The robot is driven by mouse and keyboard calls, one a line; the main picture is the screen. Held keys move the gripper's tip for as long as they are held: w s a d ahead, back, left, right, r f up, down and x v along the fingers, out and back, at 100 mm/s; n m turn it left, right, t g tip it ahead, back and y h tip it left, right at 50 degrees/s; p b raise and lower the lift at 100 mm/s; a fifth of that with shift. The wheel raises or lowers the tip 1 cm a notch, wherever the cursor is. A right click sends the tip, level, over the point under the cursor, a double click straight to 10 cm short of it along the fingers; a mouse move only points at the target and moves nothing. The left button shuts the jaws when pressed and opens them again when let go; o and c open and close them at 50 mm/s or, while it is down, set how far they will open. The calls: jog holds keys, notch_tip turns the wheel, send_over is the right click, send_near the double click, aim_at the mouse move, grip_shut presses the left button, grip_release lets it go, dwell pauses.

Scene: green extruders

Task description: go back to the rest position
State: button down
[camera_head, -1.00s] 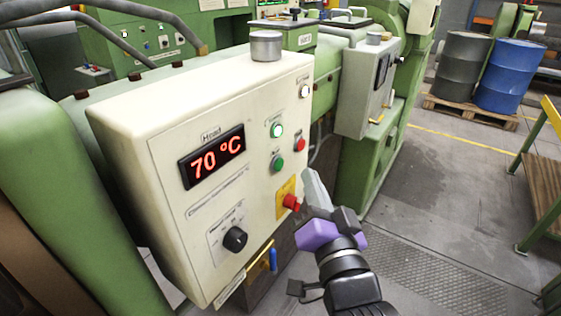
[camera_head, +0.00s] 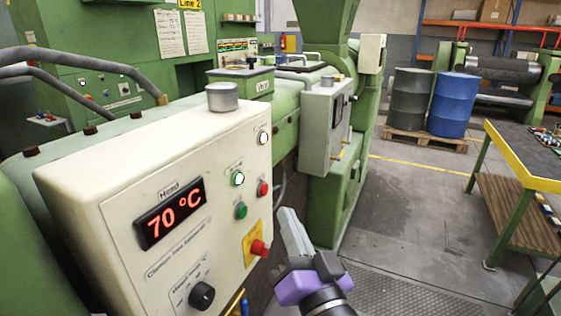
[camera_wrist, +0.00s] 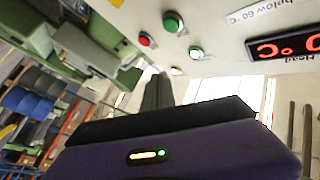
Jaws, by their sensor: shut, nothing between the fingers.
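My gripper (camera_head: 293,232) is in the lower middle of the head view, with grey fingers pointing up and a purple body below. It is shut and empty, just right of the cream control box (camera_head: 88,200). The red knob (camera_head: 259,248) on its yellow plate is close to the left of the fingers, and they look apart. The box's display (camera_head: 170,212) reads 70 °C. In the wrist view my shut fingers (camera_wrist: 158,88) point up towards the box face, which fills the top with a green button (camera_wrist: 174,22) and a red button (camera_wrist: 146,39).
Green machinery (camera_head: 350,190) stands behind the box. A grey drum (camera_head: 408,102) and a blue drum (camera_head: 454,105) stand on a pallet at the back. A workbench (camera_head: 530,165) with a yellow edge is at the right. The floor (camera_head: 405,215) between is clear.

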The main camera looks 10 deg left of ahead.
jog(key=s+d+f+g+h, duration=0.1)
jog(key=s+d+f, duration=0.5)
jog(key=s, duration=0.6)
jog(key=s+d+f+n+g+h, duration=0.1)
jog(key=s+d+f+h, duration=0.3)
jog(key=s, duration=0.9)
jog(key=s+d+f+g+h, duration=0.2)
jog(key=s+d+f+h, duration=0.1)
jog(key=s+d+f, duration=0.7)
jog(key=s+d, duration=0.3)
jog(key=shift+f, duration=0.15)
